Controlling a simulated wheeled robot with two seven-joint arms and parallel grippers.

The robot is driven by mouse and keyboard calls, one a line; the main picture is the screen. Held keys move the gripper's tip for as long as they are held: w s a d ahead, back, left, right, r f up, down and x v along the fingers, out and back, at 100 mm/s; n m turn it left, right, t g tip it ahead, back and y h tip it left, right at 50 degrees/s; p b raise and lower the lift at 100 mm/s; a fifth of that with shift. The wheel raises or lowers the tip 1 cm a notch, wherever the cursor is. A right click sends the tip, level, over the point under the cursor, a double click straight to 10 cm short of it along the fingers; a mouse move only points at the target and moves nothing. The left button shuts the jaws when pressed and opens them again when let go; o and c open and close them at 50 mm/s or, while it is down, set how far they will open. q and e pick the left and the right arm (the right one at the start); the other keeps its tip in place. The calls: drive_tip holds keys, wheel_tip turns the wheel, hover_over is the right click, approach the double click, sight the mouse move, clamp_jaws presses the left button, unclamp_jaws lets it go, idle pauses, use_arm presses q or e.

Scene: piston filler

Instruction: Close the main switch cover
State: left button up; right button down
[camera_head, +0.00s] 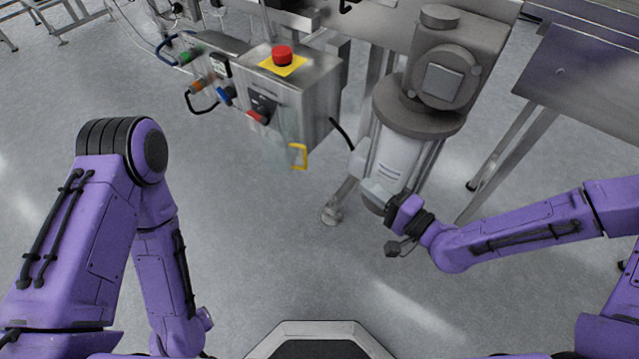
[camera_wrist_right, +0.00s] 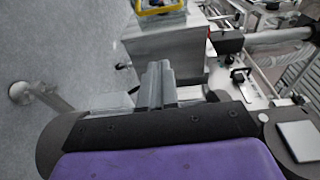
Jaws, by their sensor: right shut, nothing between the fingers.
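The main switch is a red knob (camera_head: 257,116) on a dark plate, on the front of the steel control box (camera_head: 300,98). Its cover looks clear, with a yellow edge piece (camera_head: 298,156), and stands swung out from the box at the lower right. The yellow piece also shows at the top of the right wrist view (camera_wrist_right: 160,6). My right gripper (camera_head: 372,191) is shut and empty, to the right of and below the cover, apart from it. Its fingers also show in the wrist view (camera_wrist_right: 157,82). My left gripper is not in view; only its arm shows.
A red emergency button (camera_head: 282,55) on a yellow plate tops the box. Colored buttons and a black handle (camera_head: 200,100) are at its left. The filler's motor and cylinder (camera_head: 400,150) stand close behind my right gripper. The floor in front is clear.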

drive_tip(key=s+a+b+x, duration=0.1)
drive_tip(key=x, duration=0.5)
drive_tip(key=s+a+b+x, duration=0.1)
drive_tip(key=x, duration=0.6)
drive_tip(key=shift+r, duration=0.4)
drive_tip(key=shift+s+a, duration=0.15)
drive_tip(key=shift+s, duration=0.05)
